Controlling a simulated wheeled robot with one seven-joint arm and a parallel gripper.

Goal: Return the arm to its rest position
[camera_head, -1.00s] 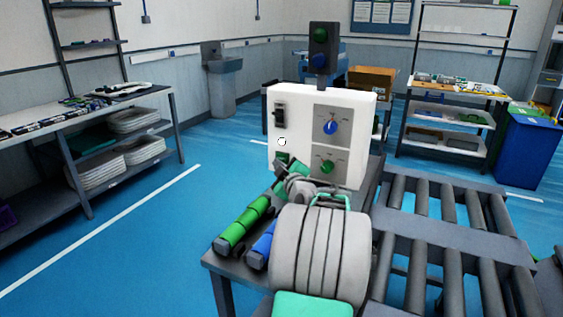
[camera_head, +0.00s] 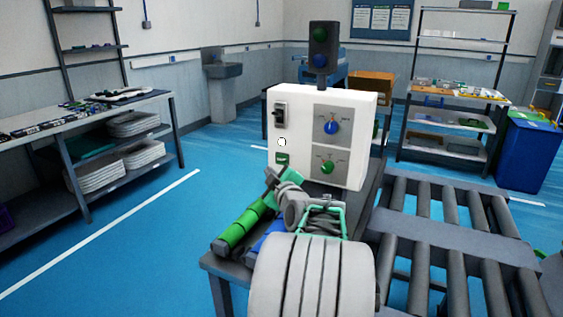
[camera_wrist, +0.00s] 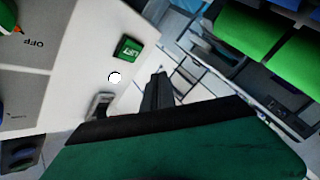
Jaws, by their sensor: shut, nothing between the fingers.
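My gripper (camera_head: 269,176) is at the end of my grey and green arm, low in front of the white control box (camera_head: 350,110). It is apart from the box's green button (camera_head: 282,158), which shows uncovered above it. In the wrist view the dark fingers of my gripper (camera_wrist: 157,92) are together with nothing between them. The green button (camera_wrist: 128,49), with lettering on it, shows there on the white face of the box. My thick grey arm links hide part of the bench.
A green cylinder (camera_head: 243,224) and a partly hidden blue one (camera_head: 268,238) lie on the dark bench (camera_head: 225,267), left of my arm. A roller conveyor (camera_head: 450,245) stands to the right. The blue floor at left is open.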

